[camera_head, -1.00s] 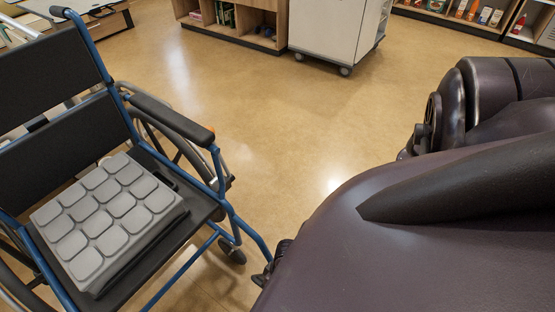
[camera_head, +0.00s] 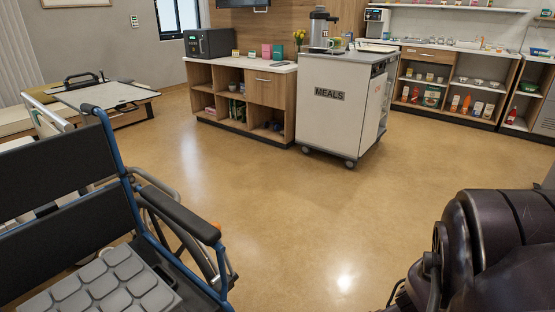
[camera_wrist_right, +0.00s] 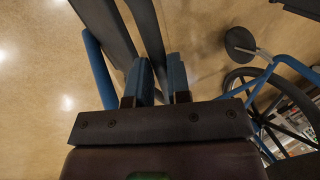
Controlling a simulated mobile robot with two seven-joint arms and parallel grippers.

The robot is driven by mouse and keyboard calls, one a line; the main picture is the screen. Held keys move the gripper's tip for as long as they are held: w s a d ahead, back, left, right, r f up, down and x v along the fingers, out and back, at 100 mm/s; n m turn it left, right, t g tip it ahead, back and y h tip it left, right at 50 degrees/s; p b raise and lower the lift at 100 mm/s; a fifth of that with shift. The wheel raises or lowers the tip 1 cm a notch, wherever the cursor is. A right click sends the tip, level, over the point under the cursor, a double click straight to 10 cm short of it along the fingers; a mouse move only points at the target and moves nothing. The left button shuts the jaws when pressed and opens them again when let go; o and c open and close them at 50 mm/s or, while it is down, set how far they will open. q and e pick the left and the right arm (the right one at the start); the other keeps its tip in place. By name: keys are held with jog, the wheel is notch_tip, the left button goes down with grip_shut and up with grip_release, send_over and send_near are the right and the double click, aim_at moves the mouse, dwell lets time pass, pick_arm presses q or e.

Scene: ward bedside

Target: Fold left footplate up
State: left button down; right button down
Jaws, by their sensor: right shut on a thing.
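The wheelchair (camera_head: 178,214), with a blue frame and black backrest, stands at the left in the head view; its lower front is out of that view. In the right wrist view, my right gripper (camera_wrist_right: 160,80) is shut on the edge of a dark flat plate (camera_wrist_right: 148,28), which looks like a footplate. The plate runs up between the fingers; I cannot tell its full tilt. Another dark panel (camera_wrist_right: 103,22) lies beside it, and a blue frame tube (camera_wrist_right: 97,68) is to its left. My left gripper is in neither view.
A grey segmented cushion (camera_head: 100,285) lies on the wheelchair seat. A caster (camera_wrist_right: 240,40) and a large wheel (camera_wrist_right: 268,110) are right of my right gripper. A meals cart (camera_head: 340,105) and wooden shelves (camera_head: 240,100) stand farther back. The middle floor is clear.

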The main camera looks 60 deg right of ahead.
jog(key=shift+s+d+f, duration=0.3)
jog(key=shift+s+f, duration=0.1)
jog(key=shift+s, duration=0.3)
jog(key=c, duration=1.2)
grip_release()
jog(key=shift+o, duration=0.5)
jog(key=shift+w+a+r, duration=0.1)
jog(key=shift+w+r, duration=0.15)
jog(key=shift+w, duration=0.2)
jog(key=p+v, duration=0.4)
jog(key=v, duration=0.6)
jog(key=shift+r, duration=0.3)
